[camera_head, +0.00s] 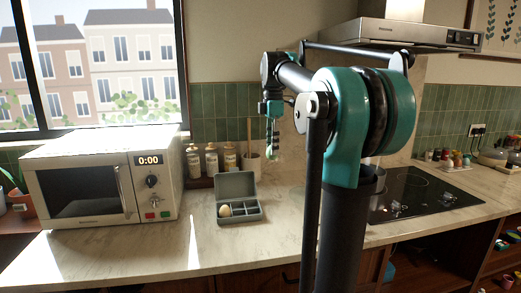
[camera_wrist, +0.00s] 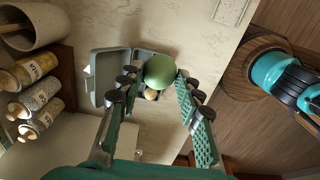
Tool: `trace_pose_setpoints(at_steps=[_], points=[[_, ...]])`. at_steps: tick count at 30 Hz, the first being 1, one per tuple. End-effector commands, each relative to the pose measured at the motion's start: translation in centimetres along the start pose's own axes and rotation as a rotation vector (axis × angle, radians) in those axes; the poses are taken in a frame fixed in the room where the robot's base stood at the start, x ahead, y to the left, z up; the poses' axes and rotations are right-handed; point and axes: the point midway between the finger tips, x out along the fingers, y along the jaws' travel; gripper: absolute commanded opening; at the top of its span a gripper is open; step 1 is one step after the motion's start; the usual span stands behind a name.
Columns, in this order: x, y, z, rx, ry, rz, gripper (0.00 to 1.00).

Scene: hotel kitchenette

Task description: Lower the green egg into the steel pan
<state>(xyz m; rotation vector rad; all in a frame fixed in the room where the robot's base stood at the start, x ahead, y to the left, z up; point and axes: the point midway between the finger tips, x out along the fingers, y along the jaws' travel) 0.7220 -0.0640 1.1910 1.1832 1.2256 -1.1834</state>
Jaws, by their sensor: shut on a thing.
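The green egg (camera_wrist: 159,71) is held between the two fingers of my gripper (camera_wrist: 158,88) in the wrist view. In the head view my gripper (camera_head: 272,130) points down and is raised above the counter, behind and to the right of a grey compartment box. The green egg shows small at its fingertips (camera_head: 271,154).
The open grey box (camera_head: 252,215) holds a pale egg (camera_head: 225,211); the egg also shows beneath the green one in the wrist view (camera_wrist: 152,95). A microwave (camera_head: 100,185) stands left, jars (camera_head: 212,162) at the back, a black hob (camera_head: 420,192) right. Counter before the box is clear.

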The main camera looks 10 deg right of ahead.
Motion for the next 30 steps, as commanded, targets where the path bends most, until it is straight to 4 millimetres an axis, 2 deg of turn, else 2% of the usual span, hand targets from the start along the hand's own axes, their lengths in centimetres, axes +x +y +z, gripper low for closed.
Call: trace_pose_setpoints(at_steps=[12,30], points=[[-0.8,1.4,7.5,0.004,0.000,0.000,0.25],[-0.9,3.3,18.2,0.003,0.000,0.000,0.25]])
